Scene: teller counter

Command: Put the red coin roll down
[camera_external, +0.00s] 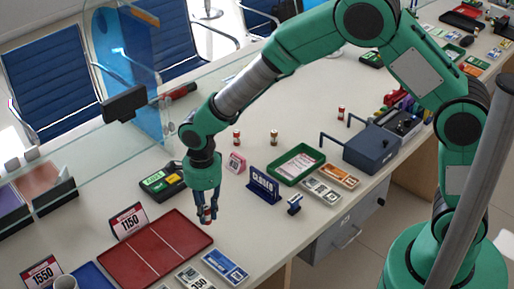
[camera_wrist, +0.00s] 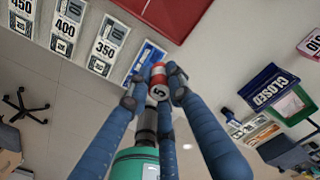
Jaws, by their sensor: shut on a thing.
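My gripper (camera_external: 207,211) hangs down over the counter near the right corner of the red tray. In the wrist view its blue fingers (camera_wrist: 156,90) are shut around the red coin roll (camera_wrist: 157,74), a small red and white cylinder with a 5 on its end. In the external view the roll is mostly hidden by the fingers, with only a bit of red showing. The red tray (camera_external: 127,259) has light dividing lines and lies flat on the counter; part of it shows in the wrist view (camera_wrist: 170,12).
A blue CLOSED sign (camera_external: 263,185) stands right of my gripper, with a green tray (camera_external: 297,166) behind it. A 1150 sign (camera_external: 129,221) stands behind the red tray. Bare counter (camera_external: 235,222) lies right of my gripper.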

